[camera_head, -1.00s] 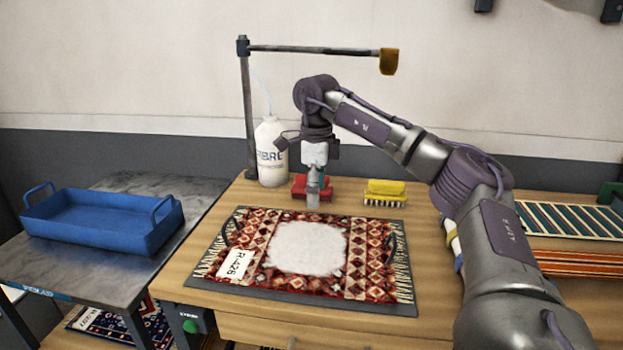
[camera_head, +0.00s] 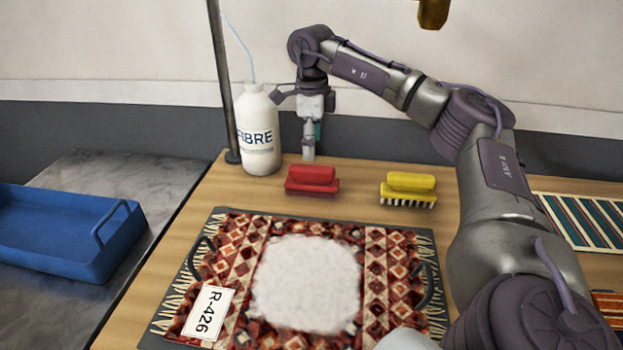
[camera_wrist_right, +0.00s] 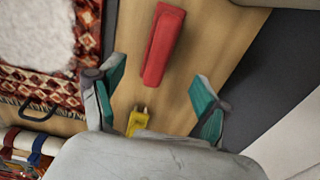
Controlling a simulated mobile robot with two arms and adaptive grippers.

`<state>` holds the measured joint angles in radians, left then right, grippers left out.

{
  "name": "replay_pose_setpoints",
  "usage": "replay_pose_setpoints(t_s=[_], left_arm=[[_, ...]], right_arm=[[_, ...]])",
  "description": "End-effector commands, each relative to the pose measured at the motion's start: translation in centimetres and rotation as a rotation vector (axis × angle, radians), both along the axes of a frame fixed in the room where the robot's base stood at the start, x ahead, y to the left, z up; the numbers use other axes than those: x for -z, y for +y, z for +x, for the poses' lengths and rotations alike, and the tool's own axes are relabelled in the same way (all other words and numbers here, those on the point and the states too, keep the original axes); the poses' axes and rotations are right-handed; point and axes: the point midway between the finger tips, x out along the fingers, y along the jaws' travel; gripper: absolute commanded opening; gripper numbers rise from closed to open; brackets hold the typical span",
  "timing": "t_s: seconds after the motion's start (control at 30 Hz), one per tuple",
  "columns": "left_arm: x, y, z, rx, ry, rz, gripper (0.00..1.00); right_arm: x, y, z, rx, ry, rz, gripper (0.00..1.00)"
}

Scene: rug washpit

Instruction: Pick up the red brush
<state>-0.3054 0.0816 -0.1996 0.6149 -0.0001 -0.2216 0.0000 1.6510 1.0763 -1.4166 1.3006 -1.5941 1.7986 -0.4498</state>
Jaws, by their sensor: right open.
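The red brush (camera_head: 312,181) lies on the wooden table behind the patterned rug, with its handle block on top. My right gripper (camera_head: 309,154) points down just behind and above it, apart from it. In the right wrist view the red brush (camera_wrist_right: 163,44) lies ahead of the open fingers, and my right gripper (camera_wrist_right: 157,98) has nothing between its teal pads at their height. A yellow brush (camera_head: 408,189) stands to the right of the red one on the table. My left gripper is not in view.
A white bottle (camera_head: 257,132) stands left of the red brush near a dark post (camera_head: 224,90). The rug (camera_head: 230,240) with a white patch lies in front. A blue tray (camera_head: 60,240) sits on the grey side table at left.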

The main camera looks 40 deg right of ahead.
Motion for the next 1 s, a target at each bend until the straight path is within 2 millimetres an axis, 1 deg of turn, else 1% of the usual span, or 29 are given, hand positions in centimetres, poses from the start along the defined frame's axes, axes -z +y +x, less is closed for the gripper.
replay_pose_setpoints(t_s=[0.03,0.13,0.27,0.37,0.43,0.6,0.7,0.8,1.0], left_arm=[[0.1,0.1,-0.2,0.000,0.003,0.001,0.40],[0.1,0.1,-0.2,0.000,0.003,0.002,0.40],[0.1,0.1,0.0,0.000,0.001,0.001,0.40],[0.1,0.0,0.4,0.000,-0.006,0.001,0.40],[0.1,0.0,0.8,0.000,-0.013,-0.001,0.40],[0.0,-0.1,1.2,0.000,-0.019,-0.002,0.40],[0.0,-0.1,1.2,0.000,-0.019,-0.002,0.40],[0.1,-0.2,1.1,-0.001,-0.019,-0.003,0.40],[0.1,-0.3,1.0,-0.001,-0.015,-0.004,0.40]], right_arm=[[1.1,0.0,-0.1,-0.001,0.002,0.000,0.76],[2.8,0.0,-0.1,0.000,0.003,0.000,0.76],[4.2,0.0,0.0,0.001,0.000,0.000,0.76],[4.7,0.0,0.0,0.001,-0.001,0.001,0.76],[5.5,0.0,-0.1,0.001,0.002,0.000,0.76],[8.2,0.0,-0.1,0.000,0.002,0.000,0.76],[9.4,0.0,0.0,0.001,0.001,-0.001,0.76],[10.0,0.0,0.0,0.001,0.000,0.000,0.76],[10.0,0.0,0.0,0.001,-0.001,0.000,0.76]])
